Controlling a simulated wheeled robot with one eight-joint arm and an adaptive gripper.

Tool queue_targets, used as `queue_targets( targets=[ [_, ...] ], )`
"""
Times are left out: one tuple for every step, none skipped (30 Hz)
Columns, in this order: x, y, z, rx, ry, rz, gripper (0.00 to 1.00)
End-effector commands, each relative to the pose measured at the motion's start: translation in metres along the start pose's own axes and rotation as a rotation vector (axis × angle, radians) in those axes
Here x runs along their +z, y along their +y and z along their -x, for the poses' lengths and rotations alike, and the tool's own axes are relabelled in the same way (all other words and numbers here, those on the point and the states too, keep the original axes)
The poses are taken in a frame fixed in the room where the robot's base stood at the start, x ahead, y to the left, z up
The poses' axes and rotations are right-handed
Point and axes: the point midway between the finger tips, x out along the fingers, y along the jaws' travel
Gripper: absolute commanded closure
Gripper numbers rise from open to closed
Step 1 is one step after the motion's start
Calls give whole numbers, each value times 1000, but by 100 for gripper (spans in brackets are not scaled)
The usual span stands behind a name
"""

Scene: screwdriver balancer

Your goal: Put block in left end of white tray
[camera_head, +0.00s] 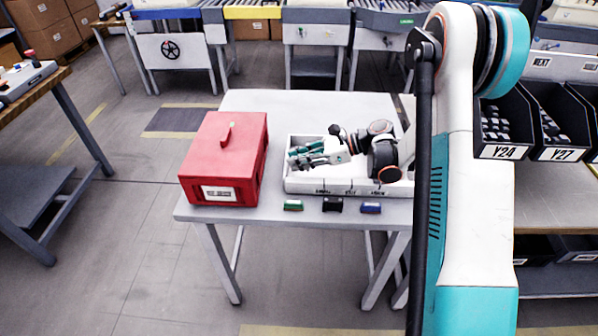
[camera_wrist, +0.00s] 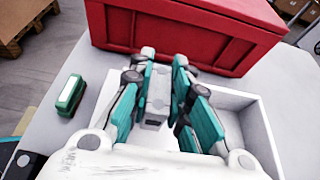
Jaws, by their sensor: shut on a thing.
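The white tray (camera_head: 330,188) lies on the table, its labelled front wall towards me. In the wrist view its pale wall (camera_wrist: 264,135) shows to the right of the fingers. My gripper (camera_head: 293,157) is over the tray's left end, fingers pointing left towards the red box. In the wrist view my gripper (camera_wrist: 165,62) has its teal fingers on both sides of a pale grey block (camera_wrist: 157,95) and is shut on it. The block is mostly hidden in the head view. I cannot tell whether it touches the tray floor.
A red box (camera_head: 222,160) stands close to the tray's left side; it also fills the top of the wrist view (camera_wrist: 185,35). Small green (camera_head: 293,205), black (camera_head: 332,205) and blue (camera_head: 371,208) items line the table's front edge. The table (camera_head: 300,100) is clear behind the tray.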

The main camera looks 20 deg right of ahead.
Motion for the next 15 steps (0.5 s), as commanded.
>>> queue_targets(
  targets=[
    [-4,0,-2,0,0,0,100],
    [-7,0,-3,0,0,0,100],
    [-12,0,-5,0,0,0,100],
    [-16,0,-6,0,0,0,100],
    [-20,0,-8,0,0,0,100],
    [-26,0,-11,0,0,0,100],
    [-31,0,-13,0,0,0,100],
    [-34,0,-14,0,0,0,100],
    [-37,0,-15,0,0,0,100],
    [-39,0,-16,0,0,0,100],
    [-39,0,-16,0,0,0,100],
    [-39,0,-16,0,0,0,100],
    [-38,0,-16,0,0,0,100],
    [-38,0,-16,0,0,0,100],
    [-38,0,-16,0,0,0,100]
  ],
)
